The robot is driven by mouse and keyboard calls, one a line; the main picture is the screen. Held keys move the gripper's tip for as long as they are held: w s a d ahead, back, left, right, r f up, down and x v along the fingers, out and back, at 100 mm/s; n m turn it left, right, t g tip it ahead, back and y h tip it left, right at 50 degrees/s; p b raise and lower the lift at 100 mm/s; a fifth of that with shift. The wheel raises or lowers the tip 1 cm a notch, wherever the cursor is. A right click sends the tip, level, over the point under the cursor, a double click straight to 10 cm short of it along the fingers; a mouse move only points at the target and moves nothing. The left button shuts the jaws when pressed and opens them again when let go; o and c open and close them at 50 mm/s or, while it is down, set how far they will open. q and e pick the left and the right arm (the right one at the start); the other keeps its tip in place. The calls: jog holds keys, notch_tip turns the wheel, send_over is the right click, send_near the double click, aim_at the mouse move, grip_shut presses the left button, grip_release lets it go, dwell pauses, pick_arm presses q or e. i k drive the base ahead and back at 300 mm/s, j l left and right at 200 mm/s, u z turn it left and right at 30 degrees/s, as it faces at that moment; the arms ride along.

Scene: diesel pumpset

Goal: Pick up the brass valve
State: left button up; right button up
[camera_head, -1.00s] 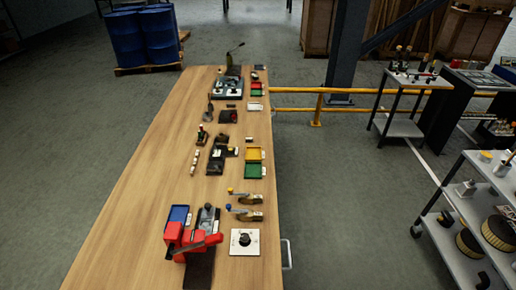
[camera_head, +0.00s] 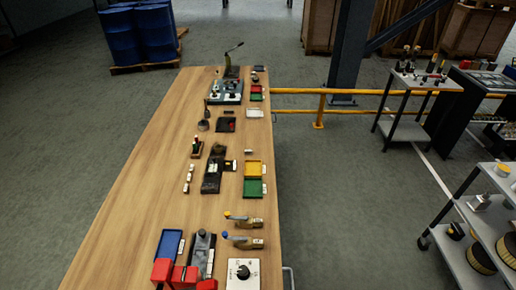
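Two small brass-coloured valve-like pieces lie near the right edge of the wooden bench (camera_head: 120,235). One has a yellow-tipped lever (camera_head: 243,220); the other, just nearer, has a blue-tipped lever (camera_head: 243,241). Each has a pale tag at its right end. A larger olive-brass piece with a raised dark lever (camera_head: 232,70) stands upright at the bench's far end. I cannot tell which of these the task means.
Yellow (camera_head: 252,169) and green (camera_head: 252,188) trays lie mid-bench. The bench's left side is clear. A yellow rail (camera_head: 320,92) runs behind on the right.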

aim_at(252, 223)
jog(key=i+l+u, duration=1.05)
jog(key=l, duration=0.15)
jog(key=l+u, duration=0.25)
jog(key=l, duration=0.15)
jog(key=i+l+u, duration=0.15)
jog(key=l+u, duration=0.15)
jog(key=l, duration=0.15)
jog(key=l+u, duration=0.25)
jog(key=l, duration=0.15)
jog(key=i+l, duration=0.05)
